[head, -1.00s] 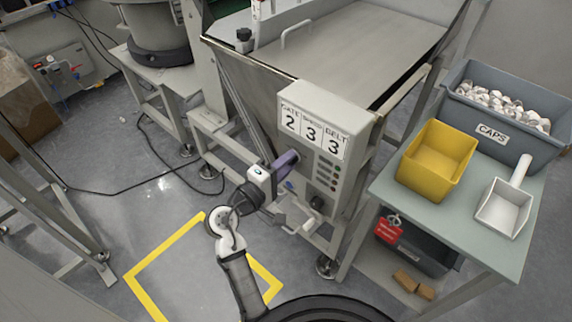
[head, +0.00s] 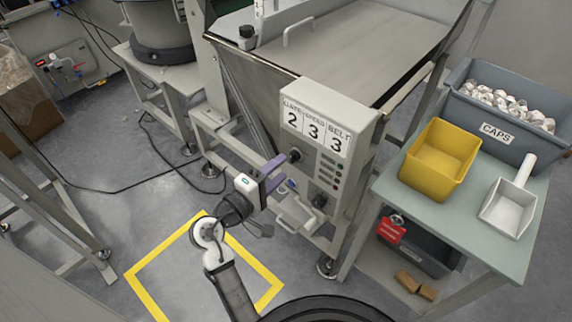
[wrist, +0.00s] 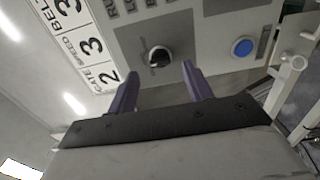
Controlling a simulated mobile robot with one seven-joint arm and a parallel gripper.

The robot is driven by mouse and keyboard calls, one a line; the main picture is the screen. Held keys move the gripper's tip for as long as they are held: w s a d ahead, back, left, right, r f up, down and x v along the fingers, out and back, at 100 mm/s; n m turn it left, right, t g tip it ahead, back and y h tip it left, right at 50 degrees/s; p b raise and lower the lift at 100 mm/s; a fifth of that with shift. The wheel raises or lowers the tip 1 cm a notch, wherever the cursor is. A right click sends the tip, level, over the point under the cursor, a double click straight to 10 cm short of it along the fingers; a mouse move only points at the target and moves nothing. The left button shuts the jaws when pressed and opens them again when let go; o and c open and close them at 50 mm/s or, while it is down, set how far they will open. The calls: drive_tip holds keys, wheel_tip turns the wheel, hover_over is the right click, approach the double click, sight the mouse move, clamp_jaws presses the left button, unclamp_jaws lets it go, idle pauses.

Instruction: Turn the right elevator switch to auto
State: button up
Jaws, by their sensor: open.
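A grey control panel (head: 316,172) on the front of the hopper machine carries a black rotary switch (head: 294,155) under the GATE sign. The same switch shows in the wrist view (wrist: 158,57), in front of and roughly between my fingertips. Its position lettering is not readable. A second dark knob (head: 320,200) sits lower right on the panel; I cannot tell from lettering which one is the elevator switch. My gripper (head: 279,170), with purple fingers, is open and empty, a little off the panel. Its fingers also show in the wrist view (wrist: 159,71), apart from the switch.
A blue button (wrist: 242,47) sits beside the switch. Number signs (head: 315,130) reading 2, 3, 3 are above. A pale bracket or handle (head: 295,212) juts out below the panel. The table (head: 460,220) at right holds a yellow bin (head: 438,160), a scoop (head: 508,208) and a caps crate (head: 490,125).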

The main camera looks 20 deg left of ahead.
drive_tip(key=b+v, duration=0.1)
drive_tip(key=v, duration=0.8)
drive_tip(key=shift+s, duration=0.3)
drive_tip(key=shift+a, duration=0.1)
